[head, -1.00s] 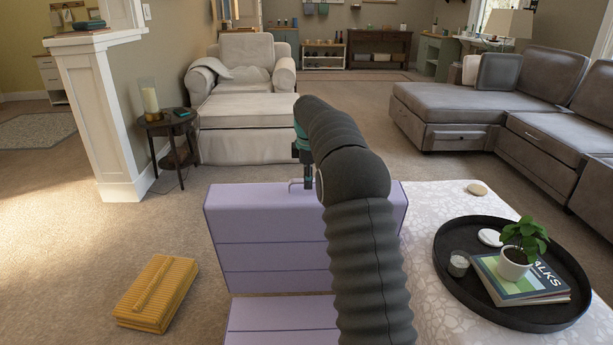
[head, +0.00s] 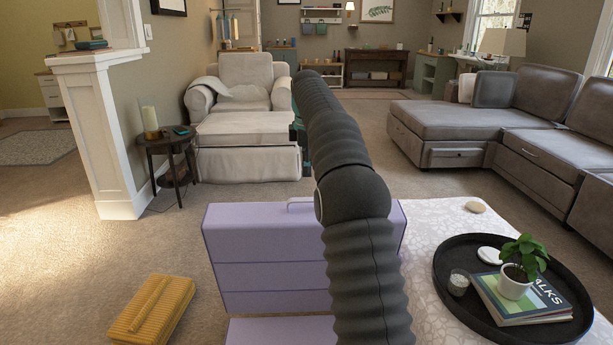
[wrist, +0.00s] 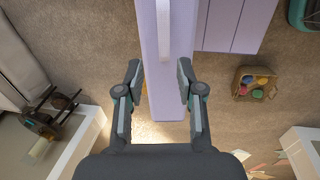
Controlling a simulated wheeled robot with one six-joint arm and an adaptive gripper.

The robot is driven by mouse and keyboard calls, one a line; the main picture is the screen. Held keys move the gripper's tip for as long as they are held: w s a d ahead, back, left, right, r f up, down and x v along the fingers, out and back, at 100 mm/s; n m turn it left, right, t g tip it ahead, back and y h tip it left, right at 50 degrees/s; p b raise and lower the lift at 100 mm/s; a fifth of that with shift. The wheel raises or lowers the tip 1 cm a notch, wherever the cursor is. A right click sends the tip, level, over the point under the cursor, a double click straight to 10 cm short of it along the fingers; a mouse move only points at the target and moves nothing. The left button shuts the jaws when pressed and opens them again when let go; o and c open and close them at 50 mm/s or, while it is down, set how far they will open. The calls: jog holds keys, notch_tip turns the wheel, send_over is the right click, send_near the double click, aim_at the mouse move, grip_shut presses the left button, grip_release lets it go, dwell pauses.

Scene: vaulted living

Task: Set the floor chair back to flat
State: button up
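The floor chair (head: 262,250) is lilac, with its backrest raised upright and a part of its seat showing at the bottom of the head view. A pale loop handle (head: 301,203) stands on the backrest's top edge. In the wrist view the chair's long edge (wrist: 168,95) runs down the middle, with the handle (wrist: 163,30) near the top. My gripper (wrist: 158,75) is open and empty, its fingers on either side of that edge in the picture. In the head view my gripper (head: 302,150) is largely hidden by my arm, and its fingers show above the handle.
A yellow ridged object (head: 152,310) lies on the floor left of the chair. A pale table (head: 425,222) with a black tray (head: 448,290) stands close on the right. A basket of coloured balls (wrist: 255,85) shows in the wrist view. Carpet behind the chair is clear.

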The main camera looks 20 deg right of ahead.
jog(key=shift+r, duration=0.25)
